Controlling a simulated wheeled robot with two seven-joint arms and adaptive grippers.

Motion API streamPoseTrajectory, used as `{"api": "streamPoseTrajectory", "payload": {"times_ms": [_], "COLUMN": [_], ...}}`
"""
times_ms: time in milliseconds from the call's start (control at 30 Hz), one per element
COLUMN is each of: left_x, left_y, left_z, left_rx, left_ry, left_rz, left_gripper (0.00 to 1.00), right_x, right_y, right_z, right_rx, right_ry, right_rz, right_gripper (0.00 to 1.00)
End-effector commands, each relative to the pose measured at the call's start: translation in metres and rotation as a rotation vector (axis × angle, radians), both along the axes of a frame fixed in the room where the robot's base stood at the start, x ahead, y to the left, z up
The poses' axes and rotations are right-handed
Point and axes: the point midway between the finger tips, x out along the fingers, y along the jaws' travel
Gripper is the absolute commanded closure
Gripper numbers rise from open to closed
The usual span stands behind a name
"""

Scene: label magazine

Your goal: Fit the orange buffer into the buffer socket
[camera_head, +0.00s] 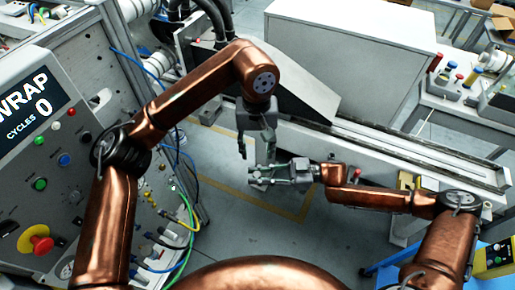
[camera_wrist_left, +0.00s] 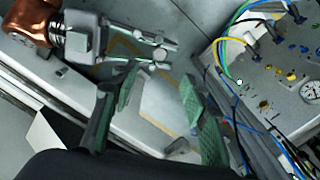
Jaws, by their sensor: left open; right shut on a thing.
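My left gripper (camera_head: 256,150) hangs open and empty, pointing down just above and beside my right gripper. In the left wrist view its two green-padded fingers (camera_wrist_left: 160,100) are spread, with only floor showing between them. My right gripper (camera_head: 258,178) comes in from the right, low over the floor; in the left wrist view it is at the upper left (camera_wrist_left: 162,48). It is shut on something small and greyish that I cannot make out. I cannot identify the orange buffer or the buffer socket in either view.
The machine panel (camera_head: 45,165) with display, buttons and cables stands at left. A grey rail (camera_head: 430,160) runs behind my right arm, below a large white cabinet (camera_head: 350,45). A side table (camera_head: 450,115) at right holds coloured parts. Open floor lies between.

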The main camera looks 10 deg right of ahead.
Motion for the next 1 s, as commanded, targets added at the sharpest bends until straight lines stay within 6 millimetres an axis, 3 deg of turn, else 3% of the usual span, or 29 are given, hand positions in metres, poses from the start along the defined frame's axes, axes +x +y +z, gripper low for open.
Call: {"api": "streamPoseTrajectory", "payload": {"times_ms": [167,700,1000], "left_x": [0.000,0.000,0.001], "left_y": [0.002,0.002,0.002], "left_z": [-0.015,-0.104,-0.118], "left_rx": [0.011,0.008,0.007], "left_ry": [-0.006,-0.004,-0.006], "left_rz": [-0.007,-0.005,-0.004], "left_gripper": [0.59,0.59,0.59], "right_x": [0.000,0.000,0.000], "right_y": [0.000,0.000,0.000], "right_z": [0.000,0.000,0.000], "right_rx": [0.000,0.000,0.000], "right_ry": [0.000,0.000,0.000], "right_rz": [0.000,0.000,0.000], "right_gripper": [1.00,1.00,1.00]}}
